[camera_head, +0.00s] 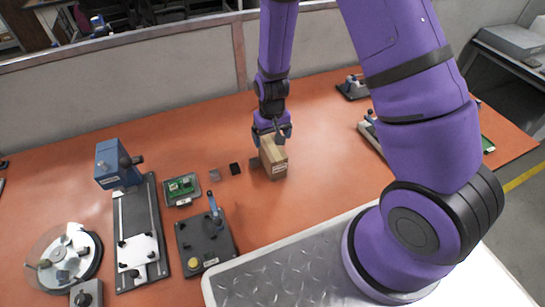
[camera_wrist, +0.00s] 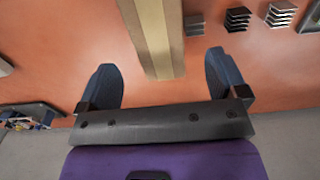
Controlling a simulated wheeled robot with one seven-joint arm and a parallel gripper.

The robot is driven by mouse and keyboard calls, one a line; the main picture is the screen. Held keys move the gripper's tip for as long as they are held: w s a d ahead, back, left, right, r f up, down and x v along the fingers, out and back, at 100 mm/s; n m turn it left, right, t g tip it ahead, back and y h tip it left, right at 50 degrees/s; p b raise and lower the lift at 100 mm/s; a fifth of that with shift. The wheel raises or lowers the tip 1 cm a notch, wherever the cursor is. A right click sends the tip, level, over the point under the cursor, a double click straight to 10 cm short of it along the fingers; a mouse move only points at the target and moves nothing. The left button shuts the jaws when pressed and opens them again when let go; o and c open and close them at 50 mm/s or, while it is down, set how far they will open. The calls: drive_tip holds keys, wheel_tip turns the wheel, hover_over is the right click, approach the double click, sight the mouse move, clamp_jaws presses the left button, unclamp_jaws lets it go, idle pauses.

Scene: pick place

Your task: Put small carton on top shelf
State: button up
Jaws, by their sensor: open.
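A small brown carton (camera_head: 273,160) with a pale label low on one side stands on the orange tabletop (camera_head: 320,195) near the middle of the head view. My gripper (camera_head: 272,134) is right at the carton, pointing down at its upper part. In the wrist view the carton (camera_wrist: 158,35) shows as a tan block with a lighter strip, reaching in between the two fingers. My gripper (camera_wrist: 163,85) is open there, with a gap on each side of the carton. I cannot make out a top shelf clearly in either view.
A blue-headed fixture (camera_head: 112,165), a round device (camera_head: 64,255) and a black lever plate (camera_head: 205,240) stand further left. A low wall (camera_head: 150,80) runs behind the table.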

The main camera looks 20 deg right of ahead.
sight(272, 147)
drive_tip(key=shift+d+f, duration=0.1)
drive_tip(key=shift+f, duration=2.75)
drive_tip(key=shift+c, duration=0.4)
drive_tip(key=c, duration=1.1)
drive_tip(key=shift+c, duration=0.2)
drive_tip(key=shift+r, duration=0.15)
